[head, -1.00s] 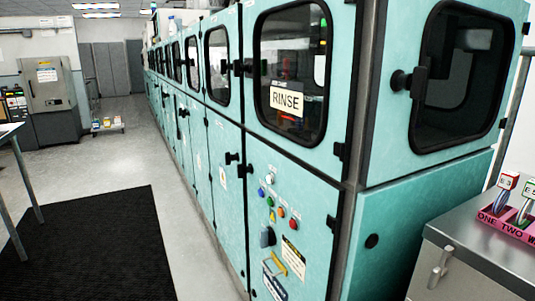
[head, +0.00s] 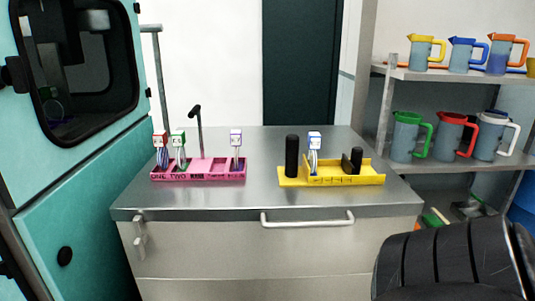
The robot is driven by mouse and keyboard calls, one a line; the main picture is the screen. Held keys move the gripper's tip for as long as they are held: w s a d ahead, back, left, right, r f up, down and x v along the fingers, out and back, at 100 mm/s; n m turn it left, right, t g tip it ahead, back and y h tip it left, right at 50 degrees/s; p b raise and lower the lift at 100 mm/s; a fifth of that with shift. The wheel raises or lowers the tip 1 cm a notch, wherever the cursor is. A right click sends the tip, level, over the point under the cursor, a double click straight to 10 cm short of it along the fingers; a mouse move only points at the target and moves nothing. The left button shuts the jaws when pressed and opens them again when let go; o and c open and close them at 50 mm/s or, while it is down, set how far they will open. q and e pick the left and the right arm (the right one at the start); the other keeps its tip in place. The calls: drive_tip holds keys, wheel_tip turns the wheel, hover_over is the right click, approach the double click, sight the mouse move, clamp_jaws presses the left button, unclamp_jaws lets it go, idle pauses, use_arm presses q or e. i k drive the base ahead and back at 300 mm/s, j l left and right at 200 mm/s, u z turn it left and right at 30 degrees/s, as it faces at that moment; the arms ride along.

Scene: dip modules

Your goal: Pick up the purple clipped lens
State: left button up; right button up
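The purple clipped lens (head: 236,137) stands upright in the right part of a pink tray (head: 208,176) on a steel cabinet top. Its clip is white with purple edges, and its small clear lens hangs below. A red clipped lens (head: 161,141) and a green one (head: 178,140) stand close together in the left part of the same tray. Neither of my grippers shows in the head view.
A yellow tray (head: 340,180) to the right holds a blue clipped lens (head: 314,141) and black parts. A black post (head: 292,156) stands by it. A teal machine (head: 75,205) borders the left; shelves with jugs (head: 405,136) stand right.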

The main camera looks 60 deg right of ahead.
sight(236, 135)
drive_tip(key=z, duration=1.5)
